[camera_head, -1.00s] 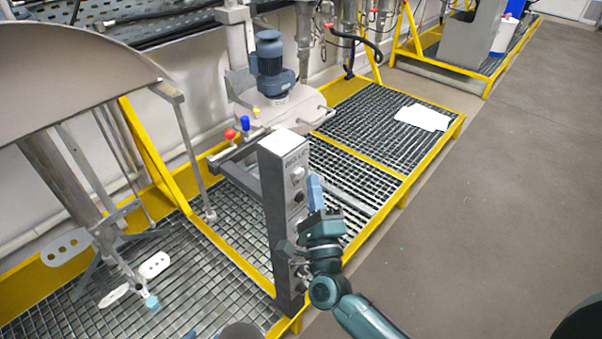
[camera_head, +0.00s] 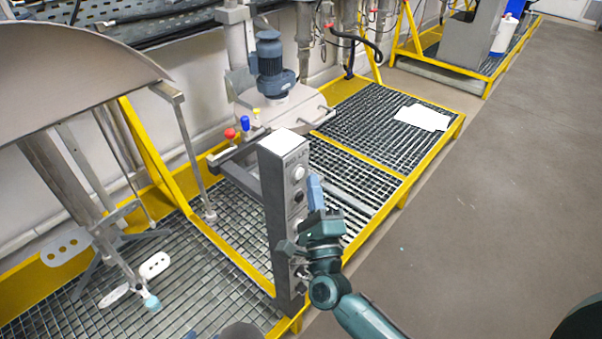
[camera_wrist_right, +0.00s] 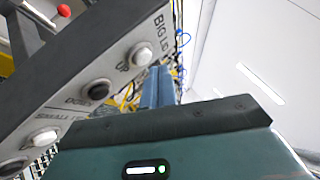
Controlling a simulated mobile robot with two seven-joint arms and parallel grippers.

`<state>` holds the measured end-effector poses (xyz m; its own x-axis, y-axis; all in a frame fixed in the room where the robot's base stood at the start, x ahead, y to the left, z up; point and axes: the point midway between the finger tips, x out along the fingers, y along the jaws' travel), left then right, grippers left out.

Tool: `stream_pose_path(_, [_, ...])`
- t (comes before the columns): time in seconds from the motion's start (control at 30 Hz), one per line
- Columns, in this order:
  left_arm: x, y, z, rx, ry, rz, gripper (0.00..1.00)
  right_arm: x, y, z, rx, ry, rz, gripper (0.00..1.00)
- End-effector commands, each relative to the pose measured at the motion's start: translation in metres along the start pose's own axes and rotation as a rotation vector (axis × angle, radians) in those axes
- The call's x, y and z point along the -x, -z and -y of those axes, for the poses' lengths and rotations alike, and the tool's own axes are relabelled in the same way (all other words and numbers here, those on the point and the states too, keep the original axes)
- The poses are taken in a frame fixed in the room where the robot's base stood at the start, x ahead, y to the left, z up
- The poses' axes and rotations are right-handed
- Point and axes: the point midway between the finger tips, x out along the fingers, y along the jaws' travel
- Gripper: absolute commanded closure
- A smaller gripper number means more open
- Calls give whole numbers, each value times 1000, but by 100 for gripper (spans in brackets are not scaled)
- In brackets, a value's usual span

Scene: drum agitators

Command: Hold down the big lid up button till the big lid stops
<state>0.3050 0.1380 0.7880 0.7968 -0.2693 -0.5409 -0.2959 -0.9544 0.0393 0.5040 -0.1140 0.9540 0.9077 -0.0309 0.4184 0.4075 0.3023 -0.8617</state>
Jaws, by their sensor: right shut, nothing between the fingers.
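The grey control post (camera_head: 283,215) carries a column of buttons. In the right wrist view its panel (camera_wrist_right: 68,117) reads "BIG LI", partly cut off. The white big lid up button (camera_wrist_right: 140,55) is nearest that label, with the black down button (camera_wrist_right: 97,90) below. My right gripper (camera_head: 314,186) is shut and empty at the post's button side. Its blue fingers (camera_wrist_right: 157,85) are just beside the up button; I cannot tell whether they touch it. A large grey curved lid (camera_head: 70,65) is raised at the upper left. My left gripper is not in view.
A smaller round lid (camera_head: 304,103) with a blue motor (camera_head: 269,58) stands behind the post. Red and blue knobs (camera_head: 245,123) are near it. Yellow-framed grating (camera_head: 365,140) surrounds the post. The grey floor (camera_head: 480,220) to the right is clear.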

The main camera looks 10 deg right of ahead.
Motion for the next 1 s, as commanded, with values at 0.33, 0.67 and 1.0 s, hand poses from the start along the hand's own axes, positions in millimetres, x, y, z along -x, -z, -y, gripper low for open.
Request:
stream_pose_path(0.33, [-3,-4,0,0,0,-1,64,-6,-4,-4,0,1,-1,100])
stream_pose_path(0.67, [-3,-4,0,0,0,-1,64,-6,-4,-4,0,0,0,100])
stream_pose_path(1.0, [-4,-5,0,0,0,-2,64,-9,-6,-7,0,0,0,100])
